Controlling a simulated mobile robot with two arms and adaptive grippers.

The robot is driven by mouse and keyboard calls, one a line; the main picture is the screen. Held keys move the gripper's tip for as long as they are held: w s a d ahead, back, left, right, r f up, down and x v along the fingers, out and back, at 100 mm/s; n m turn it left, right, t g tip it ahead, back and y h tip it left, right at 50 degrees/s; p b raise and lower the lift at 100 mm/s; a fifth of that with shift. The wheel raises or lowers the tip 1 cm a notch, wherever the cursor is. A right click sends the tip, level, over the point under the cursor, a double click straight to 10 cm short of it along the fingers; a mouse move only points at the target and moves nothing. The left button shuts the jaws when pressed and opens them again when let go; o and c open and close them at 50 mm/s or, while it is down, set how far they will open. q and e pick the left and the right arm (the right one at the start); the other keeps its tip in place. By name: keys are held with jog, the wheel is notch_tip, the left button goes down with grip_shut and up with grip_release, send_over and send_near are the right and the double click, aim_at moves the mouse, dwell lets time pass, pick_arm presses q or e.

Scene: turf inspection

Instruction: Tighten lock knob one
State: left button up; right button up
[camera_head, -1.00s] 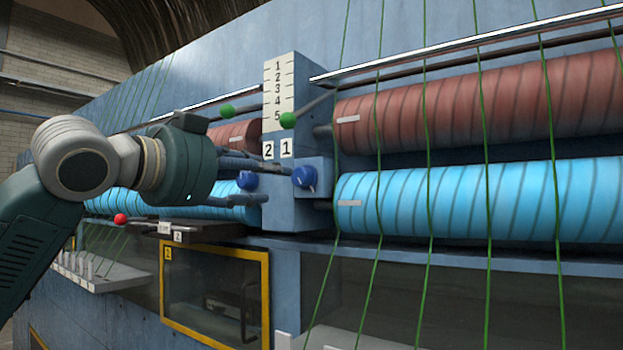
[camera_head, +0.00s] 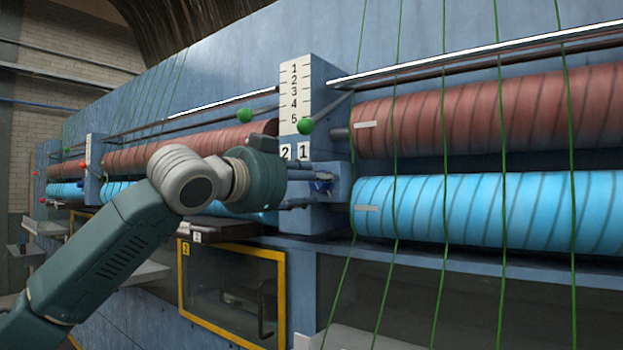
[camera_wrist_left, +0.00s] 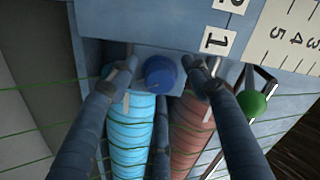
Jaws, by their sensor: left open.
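Lock knob one is a blue round knob (camera_wrist_left: 160,72) below the "1" label (camera_wrist_left: 214,40) on the blue post. In the left wrist view it sits between the fingertips of my left gripper (camera_wrist_left: 160,66), with a gap showing on each side. In the head view my left gripper (camera_head: 322,178) reaches in from the left to the post, and its fingers partly cover the knob (camera_head: 322,187). The gripper is open and holds nothing. Knob two is hidden behind my gripper in the head view. My right gripper is not in view.
A red-brown roller (camera_head: 480,112) and a light-blue roller (camera_head: 480,210) lie right of the post, with green strands in front. A green-balled lever (camera_head: 305,126) stands above the knob. A yellow-framed window (camera_head: 232,290) is below.

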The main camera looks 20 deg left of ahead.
pick_arm(q)
jog(key=shift+c, duration=1.2)
jog(key=c, duration=0.9)
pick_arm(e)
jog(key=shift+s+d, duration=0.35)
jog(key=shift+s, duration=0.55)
